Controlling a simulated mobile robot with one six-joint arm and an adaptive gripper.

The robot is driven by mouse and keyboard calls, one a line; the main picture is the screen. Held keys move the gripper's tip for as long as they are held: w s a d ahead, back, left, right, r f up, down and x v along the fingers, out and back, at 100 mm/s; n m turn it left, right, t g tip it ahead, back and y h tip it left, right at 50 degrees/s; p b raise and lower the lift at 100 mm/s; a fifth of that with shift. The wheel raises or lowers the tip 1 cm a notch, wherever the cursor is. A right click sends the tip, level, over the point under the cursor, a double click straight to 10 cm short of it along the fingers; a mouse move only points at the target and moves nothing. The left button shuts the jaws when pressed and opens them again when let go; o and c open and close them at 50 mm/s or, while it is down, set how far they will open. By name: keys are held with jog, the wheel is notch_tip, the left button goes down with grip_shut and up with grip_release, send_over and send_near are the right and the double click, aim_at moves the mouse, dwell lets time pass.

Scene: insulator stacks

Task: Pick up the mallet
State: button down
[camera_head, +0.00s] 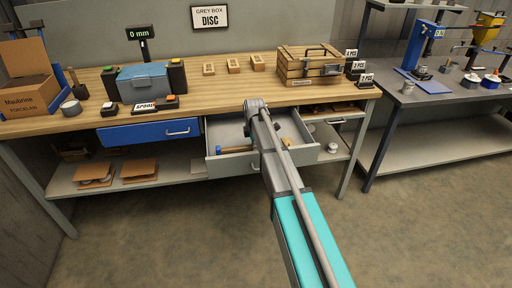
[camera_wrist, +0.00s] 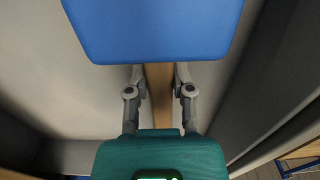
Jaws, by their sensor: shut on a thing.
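The mallet lies in the open grey drawer (camera_head: 238,153) under the wooden bench. Its blue head (camera_head: 218,149) is at the left of the drawer, and its wooden handle (camera_head: 238,149) runs right, passing behind my arm. In the wrist view the blue head (camera_wrist: 155,28) fills the top, and the wooden handle (camera_wrist: 159,98) runs down between my two fingers. My gripper (camera_wrist: 160,80) is shut on the handle, close to the head, with a finger on each side. In the head view my arm hides the fingers.
A blue drawer front (camera_head: 150,132) is to the left of the open drawer. The drawer walls stand close around the mallet. Above, the bench top (camera_head: 215,92) holds a wooden crate (camera_head: 308,66) and a blue-grey box (camera_head: 144,82). Open floor lies in front.

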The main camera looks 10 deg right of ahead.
jog(key=shift+r, duration=0.1)
notch_tip(320, 180, up, 3)
jog(key=p, duration=0.3)
jog(key=s+r+p, duration=0.9)
jog(key=s+p, duration=0.1)
jog(key=s, duration=0.4)
jog(key=shift+a+r, duration=0.15)
jog(key=shift+r, duration=0.25)
jog(key=shift+s, duration=0.15)
dwell(0.6)
